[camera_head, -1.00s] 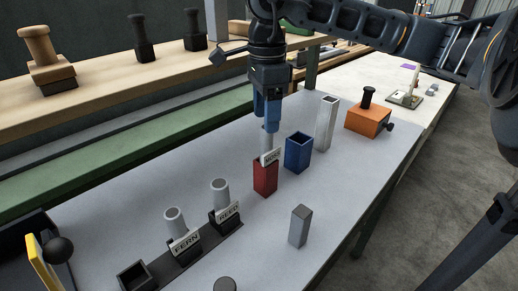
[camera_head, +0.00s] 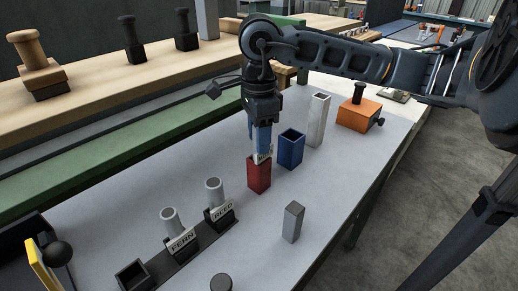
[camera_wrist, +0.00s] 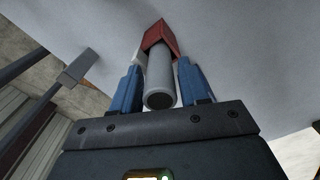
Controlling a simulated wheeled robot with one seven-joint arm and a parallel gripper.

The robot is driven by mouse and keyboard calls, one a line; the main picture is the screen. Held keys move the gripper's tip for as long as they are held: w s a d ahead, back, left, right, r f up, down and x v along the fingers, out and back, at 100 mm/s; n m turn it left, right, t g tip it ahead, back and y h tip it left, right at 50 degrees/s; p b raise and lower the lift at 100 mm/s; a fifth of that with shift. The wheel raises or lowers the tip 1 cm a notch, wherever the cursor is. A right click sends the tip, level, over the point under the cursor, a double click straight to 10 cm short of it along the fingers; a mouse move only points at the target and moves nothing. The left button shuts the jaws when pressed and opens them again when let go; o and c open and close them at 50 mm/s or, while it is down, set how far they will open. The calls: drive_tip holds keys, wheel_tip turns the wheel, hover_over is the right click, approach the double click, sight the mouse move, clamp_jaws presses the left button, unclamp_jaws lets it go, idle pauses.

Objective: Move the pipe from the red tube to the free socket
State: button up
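The red tube (camera_head: 259,177) stands upright on the grey table. A light grey pipe stands in it, mostly hidden behind my gripper in the head view; in the wrist view the pipe (camera_wrist: 160,83) rises from the red tube (camera_wrist: 162,36). My gripper (camera_head: 261,150) points down just over the red tube. Its blue fingers (camera_wrist: 160,88) lie on either side of the pipe, with narrow gaps, so it looks open. A white tag at the pipe is partly covered. An empty square socket (camera_head: 133,277) sits at the near end of a dark rack (camera_head: 190,255).
Two rack sockets hold pipes tagged FERN (camera_head: 170,222) and REED (camera_head: 215,193). A blue tube (camera_head: 291,150) and a tall pale tube (camera_head: 318,120) stand close behind the red one. A grey block (camera_head: 293,222) stands to the right. An orange box (camera_head: 358,114) is farther back.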

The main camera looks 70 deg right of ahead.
clamp_jaws()
drive_tip(key=shift+r, duration=0.1)
wheel_tip(320, 180, up, 4)
drive_tip(key=shift+s+r+b, duration=0.1)
drive_tip(key=shift+s+b, duration=0.05)
drive_tip(key=shift+b, duration=0.5)
drive_tip(key=s+a+r+b, duration=0.5)
drive_tip(key=s+b, duration=0.3)
drive_tip(key=s, duration=0.2)
drive_tip(key=shift+r+b, duration=0.3)
drive_tip(key=shift+r, duration=0.5)
